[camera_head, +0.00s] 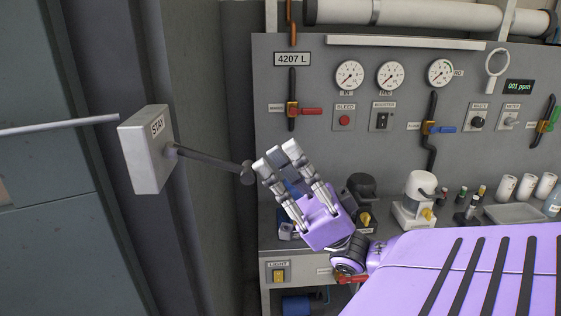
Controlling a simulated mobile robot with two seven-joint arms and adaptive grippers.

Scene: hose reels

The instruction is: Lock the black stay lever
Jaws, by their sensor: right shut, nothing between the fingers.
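The black stay lever (212,161) sticks out from a light grey box (146,150) labelled STAY on the left. It slopes slightly down to the right and ends in a dark knob (248,173). My right gripper (279,158) is shut and empty. Its fingertips appear just right of the knob; whether they touch it I cannot tell. A thin pale rod (60,126) runs from the left edge toward the STAY box. My left gripper is not in view.
Behind stands a grey panel (390,60) with gauges (349,75), valve handles and switches. A bench below it holds a white device (418,200), small bottles and cups (506,187). A dark wall edge (225,90) lies behind the lever.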

